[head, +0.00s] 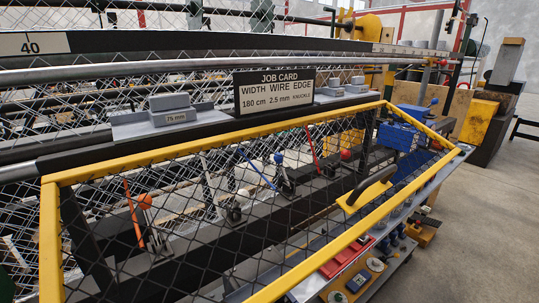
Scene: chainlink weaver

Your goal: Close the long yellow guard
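The long yellow guard (215,142) is a yellow frame filled with dark diamond wire mesh. It spans from the left edge region to right of centre, and its lower left corner runs out of the picture. A handle (374,185) with a black grip sits on its lower rail, right of centre. The guard slants in front of the machine; I cannot tell whether it is fully shut. Neither of my grippers is in view.
A job card (274,91) stands behind the top rail. A blue block (397,136) sits at the guard's right end. Grey floor (480,225) at right is clear.

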